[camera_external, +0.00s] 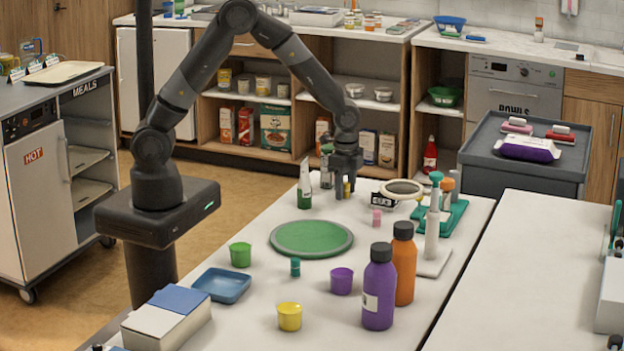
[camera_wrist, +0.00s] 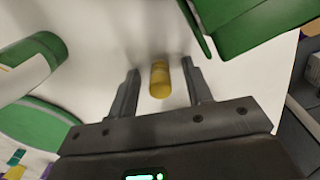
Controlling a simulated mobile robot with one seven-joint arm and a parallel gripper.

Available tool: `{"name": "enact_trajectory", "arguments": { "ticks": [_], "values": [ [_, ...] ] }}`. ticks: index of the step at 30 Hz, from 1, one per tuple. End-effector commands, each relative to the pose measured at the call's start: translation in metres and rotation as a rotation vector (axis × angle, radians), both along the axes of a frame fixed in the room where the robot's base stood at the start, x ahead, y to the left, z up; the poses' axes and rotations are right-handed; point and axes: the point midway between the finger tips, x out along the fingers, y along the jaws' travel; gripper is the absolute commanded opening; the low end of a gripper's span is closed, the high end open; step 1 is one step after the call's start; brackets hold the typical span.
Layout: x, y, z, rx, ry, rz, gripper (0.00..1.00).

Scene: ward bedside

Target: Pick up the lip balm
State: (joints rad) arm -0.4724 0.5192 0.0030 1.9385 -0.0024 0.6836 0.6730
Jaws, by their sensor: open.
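A small yellow cylinder (camera_wrist: 160,79), which looks like the lip balm, stands on the white table. My gripper (camera_wrist: 161,70) is open, with one finger on each side of it; gaps show on both sides in the wrist view. In the external view my gripper (camera_external: 345,186) points down at the table's far part, and the yellow cylinder (camera_external: 347,190) shows partly between the fingers.
A green-and-white tube (camera_external: 304,186) stands close left of my gripper. A black-and-white labelled item (camera_external: 368,199) and a round-framed object (camera_external: 402,188) lie close right. A green round mat (camera_external: 311,239) and a pink cylinder (camera_external: 377,217) are nearer the camera.

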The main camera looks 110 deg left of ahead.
Motion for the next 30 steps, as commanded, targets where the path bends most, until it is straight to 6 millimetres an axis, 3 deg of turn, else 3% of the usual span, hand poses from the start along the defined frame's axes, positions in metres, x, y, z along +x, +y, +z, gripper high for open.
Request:
{"name": "enact_trajectory", "arguments": {
  "ticks": [6, 22, 30],
  "values": [
    [0.0001, 0.0000, -0.0006, 0.000, 0.000, 0.000, 0.45],
    [0.0001, 0.0000, -0.0003, 0.000, 0.000, 0.000, 0.01],
    [0.0001, 0.0001, 0.0002, 0.000, 0.000, 0.000, 0.00]
  ]
}}
